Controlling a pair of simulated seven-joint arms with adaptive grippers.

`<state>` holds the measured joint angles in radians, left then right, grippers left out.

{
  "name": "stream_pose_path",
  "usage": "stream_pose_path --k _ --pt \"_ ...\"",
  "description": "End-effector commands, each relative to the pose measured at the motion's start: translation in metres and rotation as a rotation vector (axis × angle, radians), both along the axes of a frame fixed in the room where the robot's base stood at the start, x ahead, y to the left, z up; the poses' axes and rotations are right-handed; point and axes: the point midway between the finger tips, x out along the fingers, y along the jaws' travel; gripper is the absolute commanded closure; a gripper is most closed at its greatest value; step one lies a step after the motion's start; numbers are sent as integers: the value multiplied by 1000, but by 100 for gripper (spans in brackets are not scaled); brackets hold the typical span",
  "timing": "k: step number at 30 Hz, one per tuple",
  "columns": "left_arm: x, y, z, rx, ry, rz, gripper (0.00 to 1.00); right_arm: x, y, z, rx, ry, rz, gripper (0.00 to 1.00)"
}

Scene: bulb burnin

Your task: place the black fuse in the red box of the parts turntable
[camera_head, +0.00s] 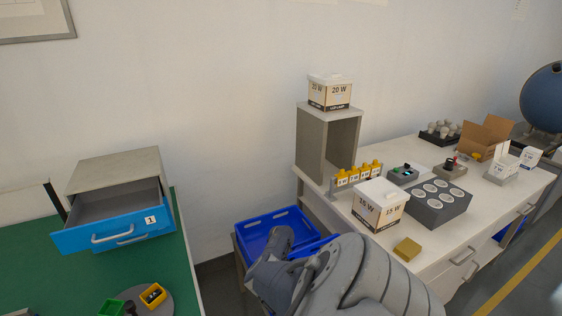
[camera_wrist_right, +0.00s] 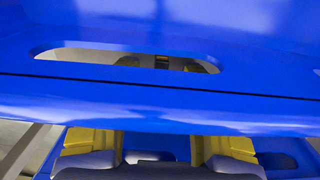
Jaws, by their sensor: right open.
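The grey parts turntable (camera_head: 165,306) is cut off at the bottom left of the head view. It bears a green box (camera_head: 112,307) and a yellow box (camera_head: 147,288) with small dark contents. A small dark object (camera_head: 130,307) shows between them, too small to identify. I see no red box and cannot make out the black fuse. My right arm reaches over the blue crate (camera_head: 262,224); its fingers are hidden in the head view. In the right wrist view my right gripper (camera_wrist_right: 160,148) is open, its yellow fingers apart close to blue crate walls. Nothing shows between them. My left gripper is out of view.
A grey cabinet (camera_head: 115,168) with an open blue drawer (camera_head: 95,237) stands on the green table (camera_head: 60,285). The white table (camera_head: 335,206) at right holds white boxes, a grey socket block (camera_head: 440,213) and a yellow block (camera_head: 407,249). A handle slot (camera_wrist_right: 125,59) pierces the blue wall.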

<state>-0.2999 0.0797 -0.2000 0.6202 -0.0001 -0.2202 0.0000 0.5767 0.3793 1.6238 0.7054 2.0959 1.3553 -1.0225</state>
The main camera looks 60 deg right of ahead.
Motion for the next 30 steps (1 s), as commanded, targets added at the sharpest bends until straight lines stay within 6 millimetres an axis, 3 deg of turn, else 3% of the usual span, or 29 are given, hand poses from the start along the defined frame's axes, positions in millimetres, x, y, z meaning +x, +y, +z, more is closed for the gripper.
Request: stream_pose_path --k 13,24,30 --pt "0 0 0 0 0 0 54 0 1 -5 0 0 0 57" --pt "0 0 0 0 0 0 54 0 1 -5 0 0 1 100" --pt "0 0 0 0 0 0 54 0 1 -5 0 0 1 100"
